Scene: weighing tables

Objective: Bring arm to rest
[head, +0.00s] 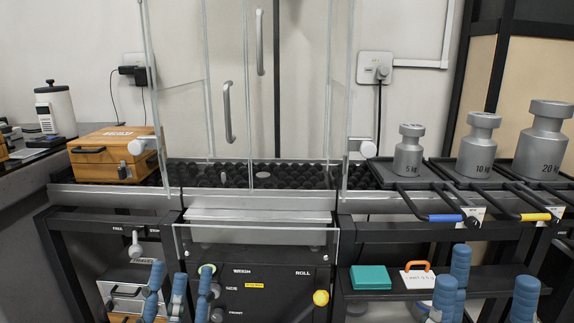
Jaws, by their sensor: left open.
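My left gripper (181,284) shows at the bottom left with its blue fingers pointing up. It is open, with nothing seen between the fingers, in front of the lower part of the weighing station. My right gripper (490,288) shows at the bottom right. Its blue fingers are spread wide apart, and nothing is seen between them. It is in front of the lower shelf on the right. The arms behind both grippers are cut off by the lower frame edge.
A glass enclosure (228,85) stands over a dark bumpy bed (290,175). A wooden box (112,153) is at left. Weights of 5 kg (409,152), 10 kg (477,148) and 20 kg (543,143) stand at right. A teal box (370,277) lies on the lower shelf (395,294).

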